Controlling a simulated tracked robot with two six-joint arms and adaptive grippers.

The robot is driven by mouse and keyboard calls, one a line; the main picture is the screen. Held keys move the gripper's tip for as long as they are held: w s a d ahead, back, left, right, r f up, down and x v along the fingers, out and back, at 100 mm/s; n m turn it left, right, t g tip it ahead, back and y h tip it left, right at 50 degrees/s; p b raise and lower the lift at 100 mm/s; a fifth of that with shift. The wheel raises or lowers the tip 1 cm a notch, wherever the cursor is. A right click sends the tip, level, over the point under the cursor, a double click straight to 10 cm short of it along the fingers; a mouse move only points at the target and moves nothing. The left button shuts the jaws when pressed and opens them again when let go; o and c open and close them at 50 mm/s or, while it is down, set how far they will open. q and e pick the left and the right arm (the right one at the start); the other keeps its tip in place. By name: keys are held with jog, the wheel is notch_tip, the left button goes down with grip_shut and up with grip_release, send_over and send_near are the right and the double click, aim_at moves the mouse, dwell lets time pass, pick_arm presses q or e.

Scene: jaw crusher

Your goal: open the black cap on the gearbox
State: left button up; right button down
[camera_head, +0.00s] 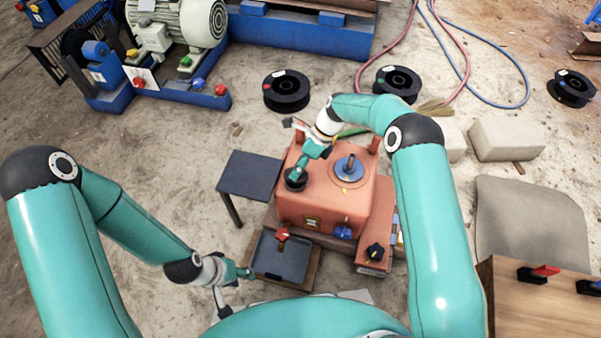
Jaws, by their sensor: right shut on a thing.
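The gearbox (335,200) is a salmon-orange box in the middle of the head view. The black cap (295,181) is a small round dark piece at the left part of its top. My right gripper (299,172) reaches down from above and is shut on the cap, which still sits at the gearbox top. The fingertips are small here and partly hide the cap. My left gripper (243,273) is low, at the left edge of a grey tray, away from the cap. Its fingers are too small to judge.
A blue round fitting (349,167) stands on the gearbox top. The dark tray (281,258) in front holds a red-handled piece (282,235). A dark side table (250,175) stands left. A wooden box (520,312) is at lower right. Black spools (287,91) lie behind.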

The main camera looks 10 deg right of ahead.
jog(key=shift+w+a+g+y+b, duration=0.2)
jog(key=shift+w+g+y+b, duration=0.3)
jog(key=shift+b, duration=0.55)
jog(key=shift+s+r+g+b, duration=0.1)
jog(key=shift+r+g+b, duration=0.1)
jog(key=shift+g+b, duration=0.2)
jog(key=shift+m, duration=0.3)
jog(key=c, duration=1.1)
grip_release()
jog(key=shift+c, duration=0.2)
jog(key=shift+o, duration=1.3)
jog(key=shift+d, duration=0.1)
jog(key=shift+o, duration=0.2)
jog(key=shift+w+d+r, duration=0.1)
jog(key=shift+w, duration=0.1)
